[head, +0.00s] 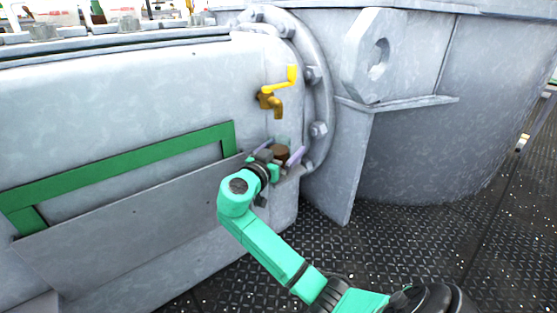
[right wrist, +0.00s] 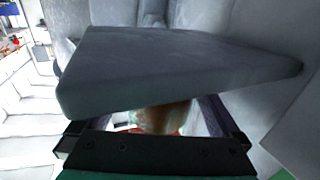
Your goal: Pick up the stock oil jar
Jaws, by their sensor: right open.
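The stock oil jar (head: 281,153), a small brown jar with a paler, see-through part above, stands below the yellow tap on the tank's side. In the right wrist view the jar (right wrist: 162,119) shows as a blurred brown and greenish shape between the open fingers (right wrist: 158,133). A grey slab hides part of it there. I cannot tell whether the fingers touch the jar. My left gripper is not in view.
The yellow tap (head: 272,97) sticks out just above the jar. A bolted flange (head: 321,100) stands close on the right. A green frame (head: 120,173) and a sloping grey plate (head: 130,223) lie left. The grey slab (right wrist: 180,68) crosses the wrist view.

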